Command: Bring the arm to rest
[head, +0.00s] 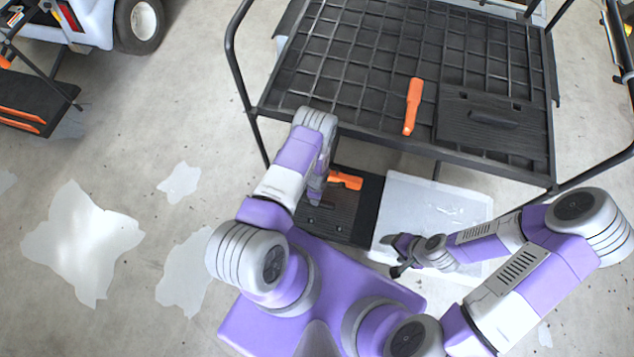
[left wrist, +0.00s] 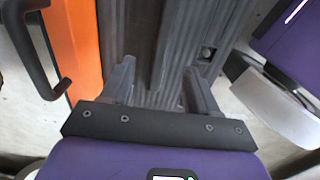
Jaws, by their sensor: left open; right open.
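My right gripper (head: 398,257) is open and empty in the head view. It hangs over the left part of a pale translucent panel or bin. My left arm bends down in front of the cart, and its gripper (head: 315,199) is over a dark ribbed board (head: 340,222), mostly hidden by its own arm. In the left wrist view the left gripper (left wrist: 158,88) is open, its two grey fingers apart. Dark ribbed material shows beyond and between them. Whether the fingers touch it, I cannot tell.
The cart's black grid rack (head: 350,60) has an orange tool (head: 413,106) and a dark panel with a handle (head: 492,122). An orange piece (head: 345,180) lies by my left gripper. The translucent panel (head: 430,200) is low right.

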